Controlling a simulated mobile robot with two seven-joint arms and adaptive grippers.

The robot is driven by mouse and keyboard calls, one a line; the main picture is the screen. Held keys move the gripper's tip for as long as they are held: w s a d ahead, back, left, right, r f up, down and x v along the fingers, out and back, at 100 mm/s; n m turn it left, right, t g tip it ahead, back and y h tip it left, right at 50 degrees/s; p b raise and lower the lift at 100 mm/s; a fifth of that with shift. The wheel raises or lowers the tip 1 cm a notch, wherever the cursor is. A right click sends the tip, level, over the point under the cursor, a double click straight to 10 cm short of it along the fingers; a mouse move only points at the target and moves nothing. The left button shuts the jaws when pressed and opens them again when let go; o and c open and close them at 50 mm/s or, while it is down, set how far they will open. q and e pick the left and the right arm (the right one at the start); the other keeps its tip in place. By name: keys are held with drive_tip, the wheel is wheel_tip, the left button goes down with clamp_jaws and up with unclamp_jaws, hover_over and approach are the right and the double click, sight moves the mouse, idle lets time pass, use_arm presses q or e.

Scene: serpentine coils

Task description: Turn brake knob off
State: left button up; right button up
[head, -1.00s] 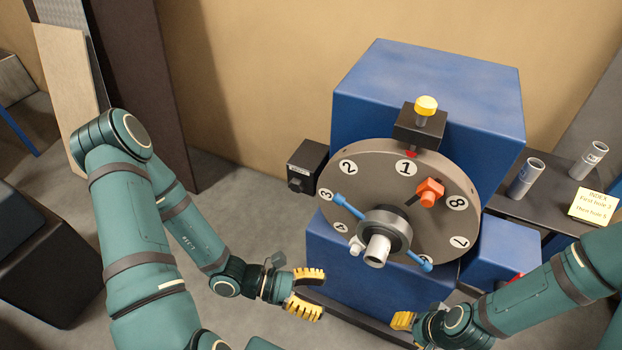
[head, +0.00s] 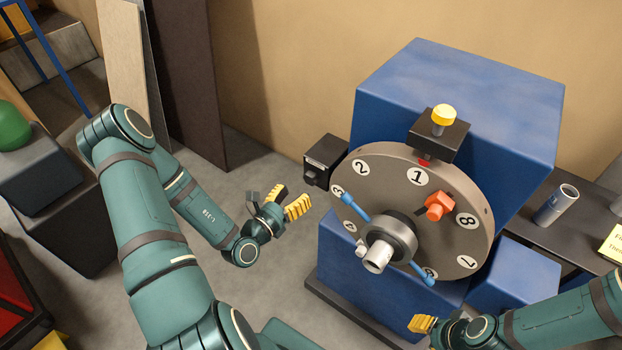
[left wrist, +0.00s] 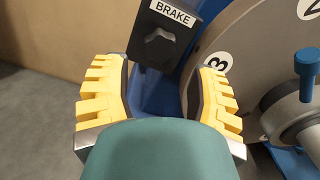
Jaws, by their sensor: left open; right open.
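The brake box (head: 325,158) is a small black box on the left side of the blue machine, beside the numbered disc. In the left wrist view its white BRAKE label (left wrist: 172,13) sits above the dark brake knob (left wrist: 160,47). My left gripper (head: 284,201) is open and empty, to the lower left of the box and apart from it. In the left wrist view its yellow fingers (left wrist: 158,100) spread wide, with the knob beyond them, above the middle of the gap. My right gripper (head: 422,324) is at the lower edge of the machine, partly cut off by the frame.
The grey disc (head: 388,165) carries numbers, an orange clamp (head: 439,205) and a hub with blue handles (head: 387,240). A yellow-topped plunger (head: 443,114) stands above it. A side shelf holds a grey cylinder (head: 557,205). Open floor lies left of the machine.

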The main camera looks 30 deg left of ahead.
sight(309, 180)
use_arm(q)
drive_tip(key=w, duration=0.5)
drive_tip(key=w+b, duration=0.1)
drive_tip(key=w, duration=0.1)
drive_tip(key=shift+w+d, duration=0.25)
drive_tip(key=shift+d, duration=0.1)
drive_tip(key=c, duration=0.9)
